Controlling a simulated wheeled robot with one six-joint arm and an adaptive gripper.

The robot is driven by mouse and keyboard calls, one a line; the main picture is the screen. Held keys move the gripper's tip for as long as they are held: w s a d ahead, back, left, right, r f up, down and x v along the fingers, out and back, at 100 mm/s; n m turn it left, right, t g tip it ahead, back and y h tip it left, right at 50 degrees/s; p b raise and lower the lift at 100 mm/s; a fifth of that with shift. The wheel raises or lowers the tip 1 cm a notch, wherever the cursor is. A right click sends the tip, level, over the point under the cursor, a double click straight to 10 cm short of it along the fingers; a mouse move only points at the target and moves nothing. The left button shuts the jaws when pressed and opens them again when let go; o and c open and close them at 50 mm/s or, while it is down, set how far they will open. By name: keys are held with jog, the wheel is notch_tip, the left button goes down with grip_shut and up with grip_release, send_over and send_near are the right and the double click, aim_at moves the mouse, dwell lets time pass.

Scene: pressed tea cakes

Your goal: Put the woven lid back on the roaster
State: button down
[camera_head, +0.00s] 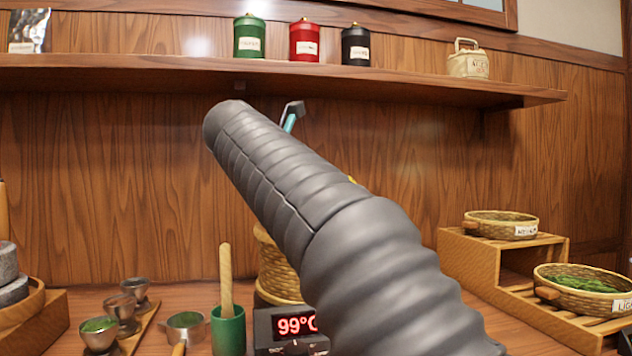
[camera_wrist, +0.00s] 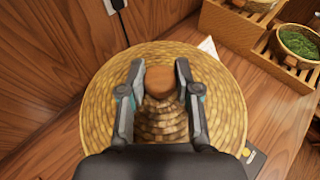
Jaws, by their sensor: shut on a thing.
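The woven lid (camera_wrist: 100,95) is a round, straw-coloured cone with a brown wooden knob (camera_wrist: 160,82), filling the middle of the wrist view. My gripper (camera_wrist: 160,80) has its two fingers on either side of the knob, shut on it. In the head view my arm hides the lid and most of my gripper; only a small grey and teal part of it shows. The roaster (camera_head: 276,268) is a woven body behind a dark unit with a red 99°C display (camera_head: 297,325), partly covered by my arm. Whether the lid touches the roaster is hidden.
A wooden shelf (camera_head: 150,68) with green, red and black tins runs along the wall above. A green cup (camera_head: 229,332) with a wooden stick stands left of the display. A stepped wooden stand (camera_head: 482,262) with woven trays is at the right.

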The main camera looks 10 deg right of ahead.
jog(key=shift+f, duration=0.2)
jog(key=shift+f, duration=0.3)
jog(key=shift+f, duration=0.1)
jog(key=c, duration=0.8)
grip_release()
